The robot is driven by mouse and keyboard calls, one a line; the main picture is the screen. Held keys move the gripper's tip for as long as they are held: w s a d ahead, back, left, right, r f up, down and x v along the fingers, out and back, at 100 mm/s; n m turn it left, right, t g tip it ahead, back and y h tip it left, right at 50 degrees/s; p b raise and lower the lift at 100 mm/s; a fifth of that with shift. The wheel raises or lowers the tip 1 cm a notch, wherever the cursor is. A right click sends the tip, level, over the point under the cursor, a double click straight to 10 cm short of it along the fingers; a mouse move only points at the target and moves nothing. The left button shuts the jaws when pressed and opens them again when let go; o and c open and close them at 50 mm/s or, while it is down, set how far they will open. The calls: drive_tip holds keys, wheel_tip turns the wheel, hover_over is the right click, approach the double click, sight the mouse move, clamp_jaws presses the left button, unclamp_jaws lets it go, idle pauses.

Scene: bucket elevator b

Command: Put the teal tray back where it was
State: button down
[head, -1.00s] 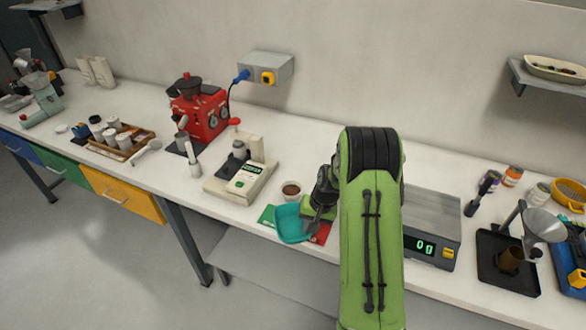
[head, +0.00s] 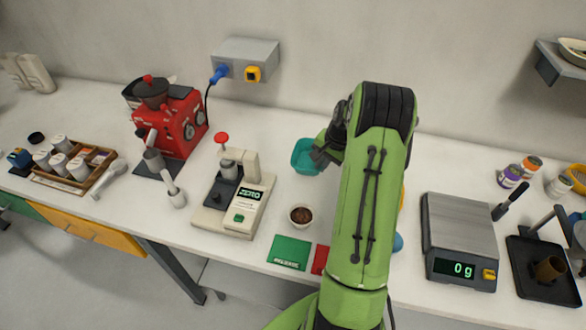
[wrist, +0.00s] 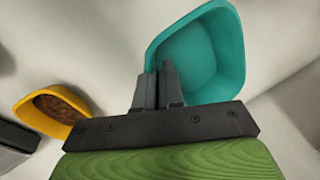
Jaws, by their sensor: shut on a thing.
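The teal tray (head: 304,156) is a small scoop-shaped dish. It shows at the back of the bench in the head view, left of my arm, and large in the wrist view (wrist: 201,55). My gripper (wrist: 160,78) is shut on the near rim of the tray. The inside that shows looks empty. Whether the tray touches the bench or hangs above it I cannot tell. My arm hides part of the bench behind it.
A yellow tray (wrist: 52,108) with brown contents is left of the gripper in the wrist view. A cream device (head: 236,200), a small brown-filled cup (head: 301,216) and a green card (head: 290,252) stand left of my arm. A scale (head: 460,240) reading 0 g stands right.

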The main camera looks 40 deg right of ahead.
drive_tip(key=f, duration=0.6)
drive_tip(key=s+f, duration=0.1)
drive_tip(key=f, duration=0.2)
drive_tip(key=shift+d+f, duration=0.1)
drive_tip(key=shift+f, duration=0.1)
drive_tip(key=shift+f, duration=0.1)
drive_tip(key=c, duration=1.7)
unclamp_jaws()
drive_tip(key=shift+f, duration=0.1)
drive_tip(key=o, duration=0.4)
drive_tip(key=shift+o, duration=0.2)
